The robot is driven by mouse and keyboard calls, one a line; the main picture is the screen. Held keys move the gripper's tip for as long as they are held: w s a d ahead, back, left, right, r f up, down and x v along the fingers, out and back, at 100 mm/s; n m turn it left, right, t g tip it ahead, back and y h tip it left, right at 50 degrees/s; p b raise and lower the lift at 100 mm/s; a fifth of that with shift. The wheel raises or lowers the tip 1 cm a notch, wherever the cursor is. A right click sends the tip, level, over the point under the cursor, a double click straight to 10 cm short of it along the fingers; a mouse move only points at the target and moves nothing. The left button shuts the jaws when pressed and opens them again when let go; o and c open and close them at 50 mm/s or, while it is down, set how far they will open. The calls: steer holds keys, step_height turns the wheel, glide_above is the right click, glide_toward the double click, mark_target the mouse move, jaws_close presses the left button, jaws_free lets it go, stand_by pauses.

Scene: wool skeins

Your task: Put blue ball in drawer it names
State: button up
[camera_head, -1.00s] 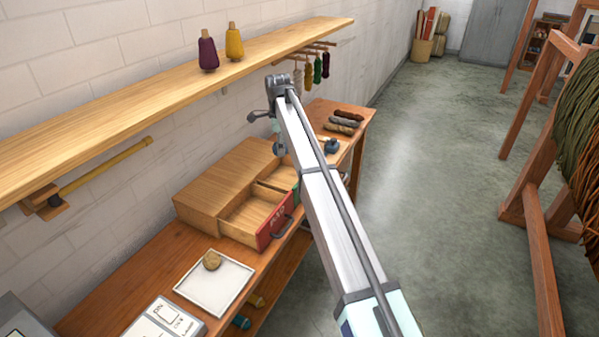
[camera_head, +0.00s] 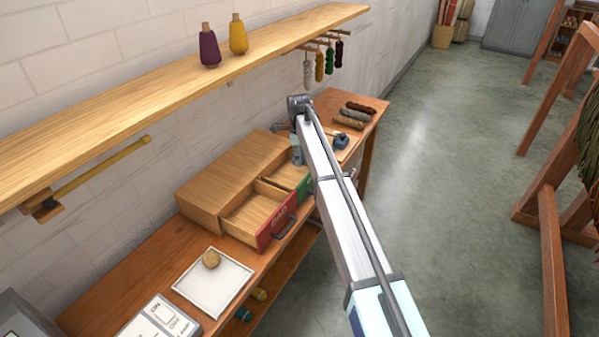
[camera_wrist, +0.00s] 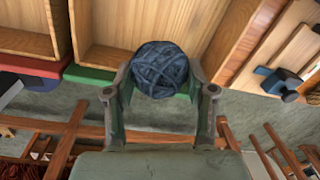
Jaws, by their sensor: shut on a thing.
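A dark blue wool ball (camera_wrist: 160,70) sits between the two fingers of my gripper (camera_wrist: 160,88) in the wrist view. The fingers are shut on its sides. In the head view my arm and wrist hide most of the gripper and the ball. A wooden drawer cabinet (camera_head: 222,178) has two drawers pulled out. The red-fronted drawer (camera_head: 275,228) carries pale lettering too small to read surely. The green-fronted drawer (camera_head: 304,187) is partly hidden by my arm. In the wrist view the ball overlaps the green drawer (camera_wrist: 88,76), while the red drawer (camera_wrist: 35,66) is left of it. Both drawers look empty where visible.
A dark blue device (camera_head: 350,142) and several skeins (camera_head: 350,115) lie beyond the cabinet. A wooden shelf (camera_head: 150,78) overhangs the bench.

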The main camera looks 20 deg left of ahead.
steer(key=shift+f+p, duration=1.25)
steer(key=shift+f, duration=3.4)
steer(key=shift+f, duration=0.2)
steer(key=o, duration=1.3)
steer(key=shift+c, duration=0.2)
steer(key=shift+r, duration=0.1)
steer(key=r+b, duration=0.1)
steer(key=r, duration=0.2)
steer(key=r+b, duration=0.2)
steer(key=r, duration=0.2)
steer(key=r+b, duration=0.1)
steer(key=r, duration=0.2)
steer(key=shift+s+r, duration=0.3)
steer(key=shift+r, duration=0.05)
steer(key=shift+r+b, duration=0.3)
steer(key=shift+r, duration=0.45)
